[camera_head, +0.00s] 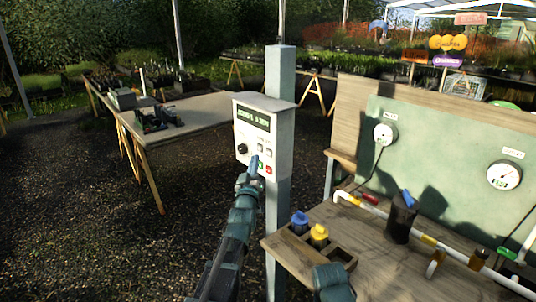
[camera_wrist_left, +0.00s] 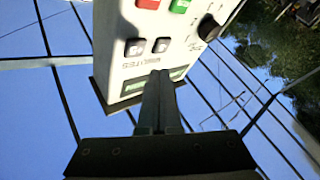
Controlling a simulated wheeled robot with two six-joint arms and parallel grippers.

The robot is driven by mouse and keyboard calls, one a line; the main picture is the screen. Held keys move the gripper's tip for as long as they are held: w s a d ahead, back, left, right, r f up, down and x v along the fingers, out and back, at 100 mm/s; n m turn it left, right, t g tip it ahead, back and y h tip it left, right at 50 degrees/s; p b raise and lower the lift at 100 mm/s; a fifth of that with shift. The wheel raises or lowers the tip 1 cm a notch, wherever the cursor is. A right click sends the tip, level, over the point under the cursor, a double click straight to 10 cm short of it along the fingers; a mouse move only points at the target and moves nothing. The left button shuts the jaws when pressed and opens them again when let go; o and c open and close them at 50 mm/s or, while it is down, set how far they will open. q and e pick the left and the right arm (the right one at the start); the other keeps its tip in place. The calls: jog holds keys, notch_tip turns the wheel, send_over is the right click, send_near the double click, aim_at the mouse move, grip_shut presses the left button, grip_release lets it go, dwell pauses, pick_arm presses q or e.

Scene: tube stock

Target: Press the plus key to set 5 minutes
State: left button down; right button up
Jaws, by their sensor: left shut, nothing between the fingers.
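A pale control box (camera_head: 281,139) is fixed to a grey post, with a dark display (camera_head: 252,118) near its top; the text on it is too small to read surely. My left gripper (camera_head: 254,163) is shut and empty, its fingertips in front of the box's lower keys. In the left wrist view the box appears upside down, with two grey keys, the left key (camera_wrist_left: 134,47) and the right key (camera_wrist_left: 162,45), by a MINUTES label.
A red button (camera_wrist_left: 148,3), a green button (camera_wrist_left: 180,5) and a black knob (camera_wrist_left: 209,27) sit near the keys. A wooden table (camera_head: 200,112) stands left.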

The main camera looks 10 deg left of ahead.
pick_arm(q)
jog(key=shift+s+a, duration=0.75)
jog(key=shift+s, duration=0.2)
jog(key=s+d+f+m+g+h, duration=0.1)
jog(key=s+d+f+m+g, duration=0.1)
jog(key=f, duration=0.4)
jog(key=s+d+f+m+g+h, duration=0.1)
jog(key=s+d+f+g, duration=0.3)
jog(key=d+f, duration=0.3)
jog(key=s+d+f+m+g, duration=0.2)
jog(key=s+d+f+g, duration=0.1)
jog(key=d+f+g, duration=0.2)
jog(key=shift+s+f+m+h+p, duration=0.3)
jog(key=shift+f+h+p, duration=0.1)
jog(key=shift+f, duration=0.3)
jog(key=s+d+f+m+g+y, duration=0.1)
jog(key=s+f+g, duration=0.3)
jog(key=s, duration=0.8)
jog(key=s+d+f+m+g+y, duration=0.1)
jog(key=s+g, duration=0.5)
jog(key=s, duration=0.6)
notch_tip(320, 180, down, 3)
jog(key=d+m, duration=0.1)
jog(key=m, duration=0.1)
jog(key=shift+s+d+m+g, duration=0.15)
jog(key=shift+s+m+g, duration=0.1)
jog(key=shift+m+g, duration=0.15)
